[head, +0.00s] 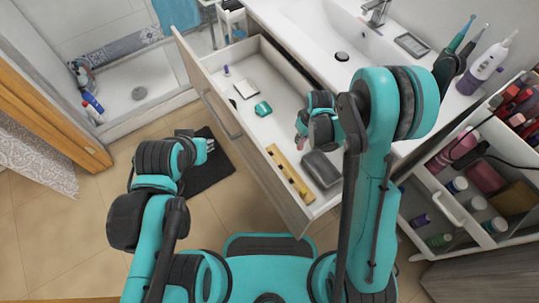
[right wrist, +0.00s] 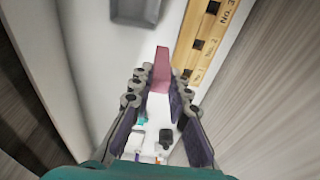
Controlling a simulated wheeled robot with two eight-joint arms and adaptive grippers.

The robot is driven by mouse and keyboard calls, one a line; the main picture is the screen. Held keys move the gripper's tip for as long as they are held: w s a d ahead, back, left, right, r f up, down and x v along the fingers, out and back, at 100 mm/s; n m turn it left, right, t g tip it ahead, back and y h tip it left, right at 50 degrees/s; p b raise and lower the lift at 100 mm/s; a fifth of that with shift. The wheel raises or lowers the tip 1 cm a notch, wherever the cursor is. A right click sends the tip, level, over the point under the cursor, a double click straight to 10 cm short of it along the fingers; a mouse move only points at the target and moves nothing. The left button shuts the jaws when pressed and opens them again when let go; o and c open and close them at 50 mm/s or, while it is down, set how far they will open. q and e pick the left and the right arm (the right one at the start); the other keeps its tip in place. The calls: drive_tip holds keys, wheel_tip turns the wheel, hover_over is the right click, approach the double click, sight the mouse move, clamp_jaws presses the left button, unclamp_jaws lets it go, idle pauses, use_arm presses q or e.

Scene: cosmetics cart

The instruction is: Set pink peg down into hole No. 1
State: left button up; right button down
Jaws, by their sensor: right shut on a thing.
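The pink peg (right wrist: 162,65) is held between the fingers of my right gripper (right wrist: 160,82), its free end showing past the fingertips. In the head view, the right gripper (head: 302,136) hangs over the open drawer, with a bit of the peg (head: 300,143) below it. The wooden strip (head: 290,173) with square holes lies in the drawer. In the right wrist view, the strip (right wrist: 207,40) is right of the peg, and hole No. 1 (right wrist: 187,73) is just beside the peg in the picture. Height above the strip is unclear. My left gripper (head: 206,146) is outside the drawer, apparently empty.
A dark grey box (head: 321,170) lies in the drawer beside the strip. A teal item (head: 263,108) and a white box (head: 246,90) lie farther back. The drawer front (head: 250,150) is a raised edge. The sink counter (head: 310,30) is behind, and shelves (head: 480,190) stand right.

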drive_tip(key=a+f+b, duration=0.2)
drive_tip(key=a+f, duration=0.1)
drive_tip(key=w+a+f+b, duration=0.1)
drive_tip(key=a+f+b, duration=0.1)
drive_tip(key=a+f, duration=0.2)
drive_tip(key=w+a+f+b, duration=0.1)
drive_tip(key=a+f+b, duration=0.1)
drive_tip(key=a+f, duration=0.2)
drive_tip(key=shift+w+a+f, duration=0.15)
drive_tip(key=shift+w+a, duration=0.05)
drive_tip(key=c, duration=1.5)
unclamp_jaws()
drive_tip(key=shift+o, duration=0.2)
